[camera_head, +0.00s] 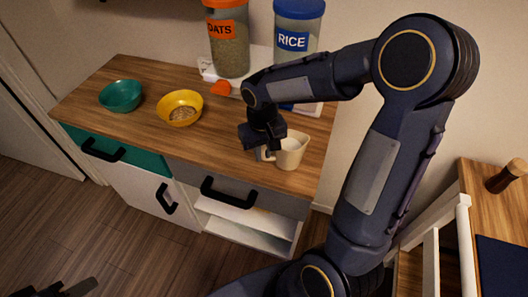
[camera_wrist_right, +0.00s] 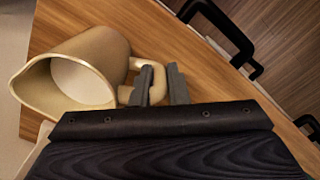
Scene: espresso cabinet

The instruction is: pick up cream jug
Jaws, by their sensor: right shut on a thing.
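The cream jug (camera_head: 291,151) is a small cream-coloured vessel at the front right of the wooden counter. In the right wrist view the jug (camera_wrist_right: 88,68) shows its open mouth and spout at the left and its handle (camera_wrist_right: 150,75) at the right. My right gripper (camera_head: 264,150) comes down beside the jug, and its fingers (camera_wrist_right: 163,85) are shut on the handle. I cannot tell whether the jug's base touches the counter. Part of my left gripper (camera_head: 80,288) shows at the bottom left; its fingertips are not clear.
A teal bowl (camera_head: 121,95) and a yellow bowl (camera_head: 180,108) with something grainy inside stand on the counter (camera_head: 140,72). An oats jar (camera_head: 229,45) and a rice jar (camera_head: 297,28) stand at the back. Black drawer handles (camera_head: 220,194) jut from the front.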

